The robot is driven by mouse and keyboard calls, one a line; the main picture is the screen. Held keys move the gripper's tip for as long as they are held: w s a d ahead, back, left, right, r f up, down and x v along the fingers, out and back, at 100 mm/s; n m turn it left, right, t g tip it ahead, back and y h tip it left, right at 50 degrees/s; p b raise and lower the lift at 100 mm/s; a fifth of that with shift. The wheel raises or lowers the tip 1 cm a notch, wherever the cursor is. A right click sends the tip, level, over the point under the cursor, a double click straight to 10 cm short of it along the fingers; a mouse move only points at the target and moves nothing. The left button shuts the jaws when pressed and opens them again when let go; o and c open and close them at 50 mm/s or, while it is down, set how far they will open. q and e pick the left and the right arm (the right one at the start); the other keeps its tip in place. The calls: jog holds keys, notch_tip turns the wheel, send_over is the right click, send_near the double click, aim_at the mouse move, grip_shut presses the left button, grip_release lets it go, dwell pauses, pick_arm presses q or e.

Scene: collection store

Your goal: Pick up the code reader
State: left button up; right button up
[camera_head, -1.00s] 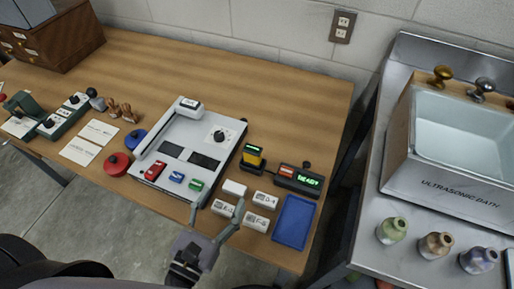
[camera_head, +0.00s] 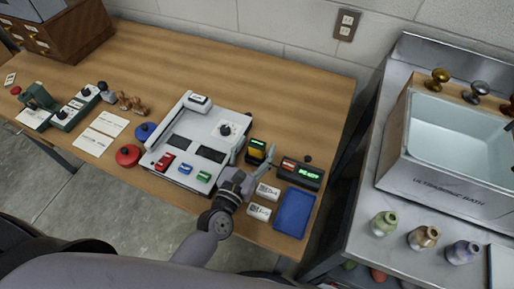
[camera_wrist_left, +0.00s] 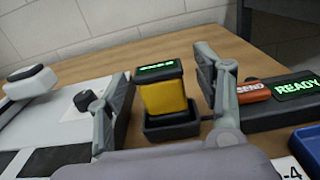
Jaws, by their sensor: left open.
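The code reader (camera_head: 257,148) is a yellow and black handheld device standing upright in a small black cradle (camera_wrist_left: 172,128). It also shows in the left wrist view (camera_wrist_left: 163,90), with a green lit display on top. My left gripper (camera_head: 254,160) is open and reaches toward the reader from the table's front side. In the left wrist view the reader stands in the gap between the two fingers (camera_wrist_left: 163,98), beyond the palm, with no visible contact. The gripper partly covers the small white blocks near it. My right gripper is not in view.
A white device panel (camera_head: 208,125) with a knob and coloured switches stands just left of the reader. A black box reading READY (camera_head: 300,173) is close on the right. White labelled blocks (camera_head: 259,211) and a blue tray (camera_head: 294,213) lie in front. Free wood lies behind.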

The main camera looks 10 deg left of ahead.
pick_arm(q)
jog(key=shift+w, duration=0.6)
jog(key=shift+w+d, duration=0.1)
jog(key=shift+w, duration=0.05)
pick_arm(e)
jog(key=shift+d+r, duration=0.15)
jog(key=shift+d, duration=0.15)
pick_arm(q)
jog(key=shift+c, duration=0.4)
jog(key=c, duration=1.1)
jog(key=shift+c, duration=0.2)
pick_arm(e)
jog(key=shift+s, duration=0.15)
pick_arm(q)
jog(key=shift+r, duration=0.1)
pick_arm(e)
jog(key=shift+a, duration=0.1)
